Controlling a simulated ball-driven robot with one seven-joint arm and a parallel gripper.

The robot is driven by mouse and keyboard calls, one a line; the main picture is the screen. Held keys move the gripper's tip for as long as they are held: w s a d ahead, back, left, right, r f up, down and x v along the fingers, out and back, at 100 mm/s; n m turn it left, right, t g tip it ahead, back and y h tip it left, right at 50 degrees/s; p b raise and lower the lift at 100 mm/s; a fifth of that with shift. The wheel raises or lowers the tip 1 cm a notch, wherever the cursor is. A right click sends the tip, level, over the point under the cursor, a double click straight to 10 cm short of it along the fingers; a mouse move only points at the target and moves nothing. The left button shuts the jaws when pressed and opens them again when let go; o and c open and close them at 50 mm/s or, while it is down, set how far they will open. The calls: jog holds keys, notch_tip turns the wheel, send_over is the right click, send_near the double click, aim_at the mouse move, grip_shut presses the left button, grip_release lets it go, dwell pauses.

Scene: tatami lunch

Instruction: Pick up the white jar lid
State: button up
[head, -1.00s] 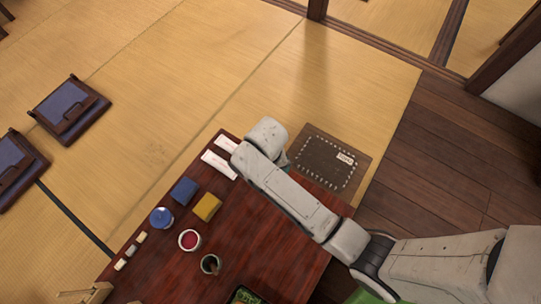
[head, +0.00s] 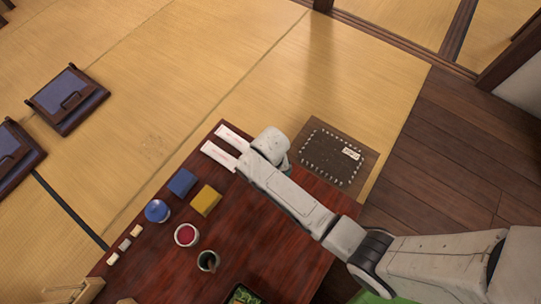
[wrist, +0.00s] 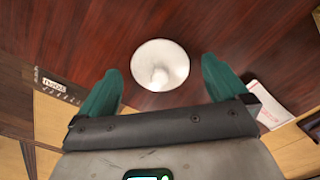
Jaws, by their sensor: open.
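The white jar lid (wrist: 160,65) shows in the wrist view as a round white disc with a small knob, lying on the dark red wooden table (head: 250,235). My gripper (wrist: 161,68) is open, with one green finger on each side of the lid in the picture. Clear gaps show between the lid and both fingers, and nothing is held. The height of the fingers above the table is hard to tell. In the head view my arm hides the lid and most of the gripper.
White packets (head: 219,156) lie near the table corner, with one also beside the right finger in the wrist view. A blue block (head: 182,182), yellow block (head: 206,200), blue round item (head: 157,211), red-filled bowl (head: 187,234) and dark cup (head: 208,260) stand left of my arm.

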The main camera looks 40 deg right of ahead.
jog(key=shift+c, duration=0.5)
jog(key=c, duration=1)
